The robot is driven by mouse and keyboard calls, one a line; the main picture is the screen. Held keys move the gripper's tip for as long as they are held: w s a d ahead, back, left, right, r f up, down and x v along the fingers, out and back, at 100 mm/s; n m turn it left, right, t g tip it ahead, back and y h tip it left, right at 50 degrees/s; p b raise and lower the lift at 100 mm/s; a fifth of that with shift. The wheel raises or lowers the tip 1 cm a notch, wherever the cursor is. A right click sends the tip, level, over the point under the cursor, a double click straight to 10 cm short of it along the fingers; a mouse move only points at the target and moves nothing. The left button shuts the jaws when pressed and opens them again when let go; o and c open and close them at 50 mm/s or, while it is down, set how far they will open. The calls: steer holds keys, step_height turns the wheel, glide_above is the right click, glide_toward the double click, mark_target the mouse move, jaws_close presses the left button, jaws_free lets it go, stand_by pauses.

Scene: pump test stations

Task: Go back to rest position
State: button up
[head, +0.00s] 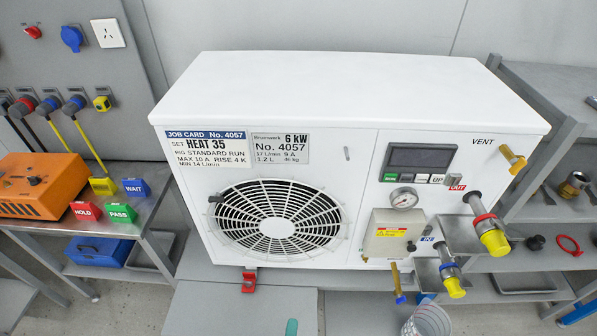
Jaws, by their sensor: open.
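My gripper and arm do not show in the head view. A white heat pump unit (340,85) fills the middle, with a round fan grille (275,222) at its front left. Its job card (205,147) reads HEAT 35, STANDARD RUN. A dark display (420,157) and a pressure gauge (404,198) are on the right of its front. Two yellow-ended couplings, one with a red ring (492,238) and one with a blue ring (451,280), sit at the lower right. A brass vent valve (513,159) is at the upper right.
A left bench (150,212) carries an orange box (43,186) and coloured signs reading HOLD, PASS and WAIT. Plugs with cables hang on the wall panel behind it. Right shelves (550,262) hold small fittings and a red ring. A clear ribbed container (427,320) is at the bottom edge.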

steer(key=s+d+r+n+g+y, duration=0.2)
steer(key=s+n+g, duration=0.2)
steer(key=s+n, duration=1)
steer(key=n, duration=0.6)
steer(key=shift+r+n+y, duration=0.2)
steer(key=shift+n+y, duration=0.1)
